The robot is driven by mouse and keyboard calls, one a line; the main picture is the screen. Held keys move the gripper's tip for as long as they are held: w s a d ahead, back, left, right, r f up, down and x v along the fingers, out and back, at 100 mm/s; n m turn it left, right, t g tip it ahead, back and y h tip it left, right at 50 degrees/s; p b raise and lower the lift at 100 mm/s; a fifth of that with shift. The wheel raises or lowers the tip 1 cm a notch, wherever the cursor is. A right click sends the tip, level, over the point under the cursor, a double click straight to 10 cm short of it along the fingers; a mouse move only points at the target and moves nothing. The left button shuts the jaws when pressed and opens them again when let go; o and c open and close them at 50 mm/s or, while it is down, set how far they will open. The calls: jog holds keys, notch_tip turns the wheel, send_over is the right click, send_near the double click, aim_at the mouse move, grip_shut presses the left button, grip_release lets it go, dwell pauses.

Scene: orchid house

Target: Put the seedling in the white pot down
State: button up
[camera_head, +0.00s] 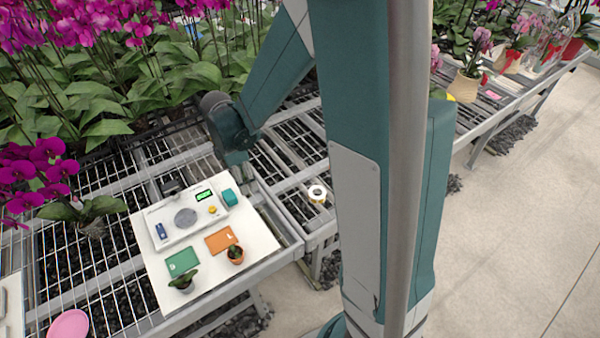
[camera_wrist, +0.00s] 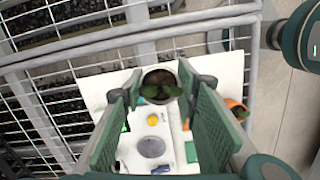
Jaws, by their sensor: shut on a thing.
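In the wrist view the fingers of my gripper (camera_wrist: 160,92) are closed around a small pot with a green-leaved seedling (camera_wrist: 158,88). The pot is seen from above, so its rim and dark soil show but its wall hardly does. It appears over the white board (camera_wrist: 107,82), past the scale's yellow knob. I cannot tell whether its base touches anything. In the head view my wrist (camera_head: 232,145) is over the board's far right part. The held pot cannot be made out there.
A white ring-like item (camera_head: 317,194) is right, on the mesh.

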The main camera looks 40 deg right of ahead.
jog(key=w+d, duration=0.1)
jog(key=d, duration=1.1)
jog(key=w+d, duration=0.2)
jog(key=d, duration=1)
jog(key=shift+w+d+p, duration=0.15)
jog(key=shift+w+p, duration=0.1)
jog(key=shift+p, duration=0.1)
jog(key=shift+f, duration=0.2)
jog(key=shift+f+b, duration=0.65)
jog(key=shift+f, duration=2.4)
jog(key=shift+f, duration=0.1)
jog(key=shift+f+b, duration=0.4)
jog(key=shift+f, duration=1.4)
jog(key=shift+f, duration=0.2)
